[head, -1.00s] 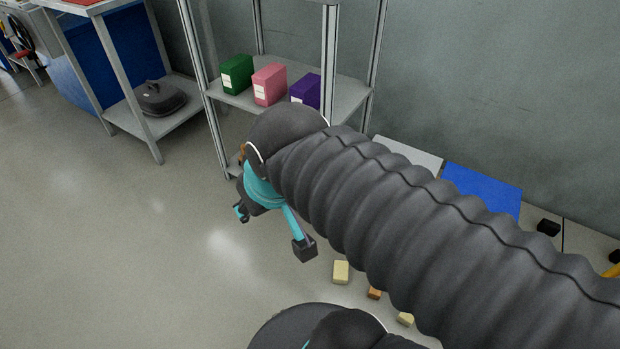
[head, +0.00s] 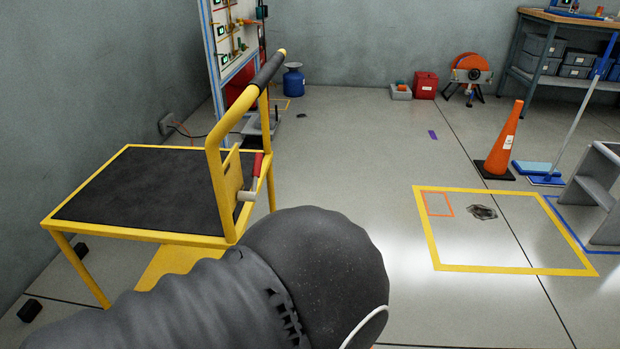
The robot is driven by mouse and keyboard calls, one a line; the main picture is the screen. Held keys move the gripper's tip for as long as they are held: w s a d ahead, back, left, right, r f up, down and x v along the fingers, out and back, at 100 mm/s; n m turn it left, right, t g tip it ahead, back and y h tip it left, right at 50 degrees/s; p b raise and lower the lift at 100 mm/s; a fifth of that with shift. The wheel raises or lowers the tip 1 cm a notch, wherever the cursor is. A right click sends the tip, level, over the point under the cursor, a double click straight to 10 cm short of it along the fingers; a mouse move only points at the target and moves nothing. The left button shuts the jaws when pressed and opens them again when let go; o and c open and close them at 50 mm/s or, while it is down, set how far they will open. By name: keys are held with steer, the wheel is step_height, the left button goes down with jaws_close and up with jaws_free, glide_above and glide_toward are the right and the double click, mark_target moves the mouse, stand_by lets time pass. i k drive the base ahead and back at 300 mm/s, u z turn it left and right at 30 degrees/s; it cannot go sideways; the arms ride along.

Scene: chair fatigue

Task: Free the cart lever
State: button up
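The yellow cart (head: 130,237) stands at the left of the head view, with a dark flat top (head: 140,190) and a raised yellow handle frame with a black grip (head: 268,70). The cart lever (head: 257,166) has a red grip and a pale grey lower part, beside a yellow plate on the handle frame. I cannot tell what, if anything, holds the lever. My dark ribbed arm crosses the bottom of the view, in front of the cart's lower right part. My gripper is out of view.
Black blocks (head: 30,310) lie on the floor by the cart's left legs. A tool board (head: 232,40) and a blue canister (head: 293,80) stand behind the cart. An orange cone (head: 503,140) stands at right. Floor inside the yellow outline (head: 432,235) is mostly clear, with a small dark object (head: 482,212).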

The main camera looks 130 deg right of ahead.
mark_target(256, 174)
steer(key=z, duration=4.5)
